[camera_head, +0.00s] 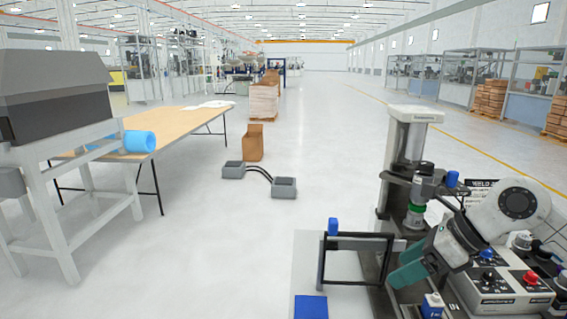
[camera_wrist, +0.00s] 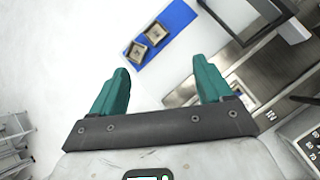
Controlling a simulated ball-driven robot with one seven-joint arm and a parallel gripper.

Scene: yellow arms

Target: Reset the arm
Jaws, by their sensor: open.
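My gripper (camera_head: 398,274) is at the lower right in the head view, above a workbench station, its teal fingers pointing down and left. In the wrist view the two teal fingers (camera_wrist: 161,64) stand wide apart with nothing between them. The arm is bent, its white wrist and rounded joint showing above the control panel. Beyond the fingers, a blue mat (camera_wrist: 186,18) carries two small square metal parts (camera_wrist: 157,34). The mat also shows at the bottom of the head view (camera_head: 311,307).
A dark frame (camera_head: 355,243) and a grey column (camera_head: 406,150) stand close to my gripper. A control panel (camera_head: 505,290) with a red button is at the right. A wooden table (camera_head: 185,122) is on the left. The floor in the middle is mostly clear.

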